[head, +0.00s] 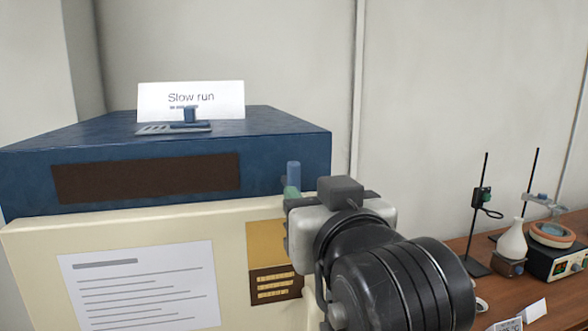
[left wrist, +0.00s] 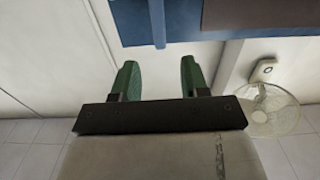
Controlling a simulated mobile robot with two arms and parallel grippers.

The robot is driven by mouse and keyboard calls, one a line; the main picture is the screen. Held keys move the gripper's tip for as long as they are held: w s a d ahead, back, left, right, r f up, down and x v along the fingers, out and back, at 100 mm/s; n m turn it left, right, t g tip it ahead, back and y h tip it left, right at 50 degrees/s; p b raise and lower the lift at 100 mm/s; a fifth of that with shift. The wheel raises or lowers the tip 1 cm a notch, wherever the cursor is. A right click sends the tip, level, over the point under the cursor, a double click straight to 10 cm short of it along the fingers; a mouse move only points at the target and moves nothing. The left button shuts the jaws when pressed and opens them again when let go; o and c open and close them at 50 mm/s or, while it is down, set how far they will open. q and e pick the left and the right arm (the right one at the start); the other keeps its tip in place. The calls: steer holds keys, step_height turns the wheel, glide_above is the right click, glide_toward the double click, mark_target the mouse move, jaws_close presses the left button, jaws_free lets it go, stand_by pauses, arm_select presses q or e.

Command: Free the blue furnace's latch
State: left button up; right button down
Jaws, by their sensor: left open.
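The blue furnace (head: 120,150) has a blue top and a cream front with a printed sheet. Its latch appears as a blue upright handle (head: 293,174) at the right front edge of the blue body; its lower part is hidden behind my gripper. My left gripper (head: 291,193) is at that handle, with a green fingertip showing just in front of it. In the left wrist view the two green fingers (left wrist: 157,78) are spread with nothing between them. The blue bar (left wrist: 157,22) of the latch lies beyond the fingertips, in line with the gap. My right gripper is out of view.
A "Slow run" card (head: 190,98) stands on the furnace top. To the right, a wooden bench (head: 510,290) holds a clamp stand (head: 485,210), a flask (head: 512,240) and a heating device (head: 555,258). A fan (left wrist: 272,110) shows in the left wrist view.

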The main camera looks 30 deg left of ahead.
mark_target(295, 179)
arm_select(q)
steer(key=p+x, duration=0.3)
steer(key=x, duration=0.6)
steer(key=shift+p, duration=0.3)
steer(key=shift+w+a, duration=0.25)
steer(key=shift+w, duration=0.1)
jaws_close()
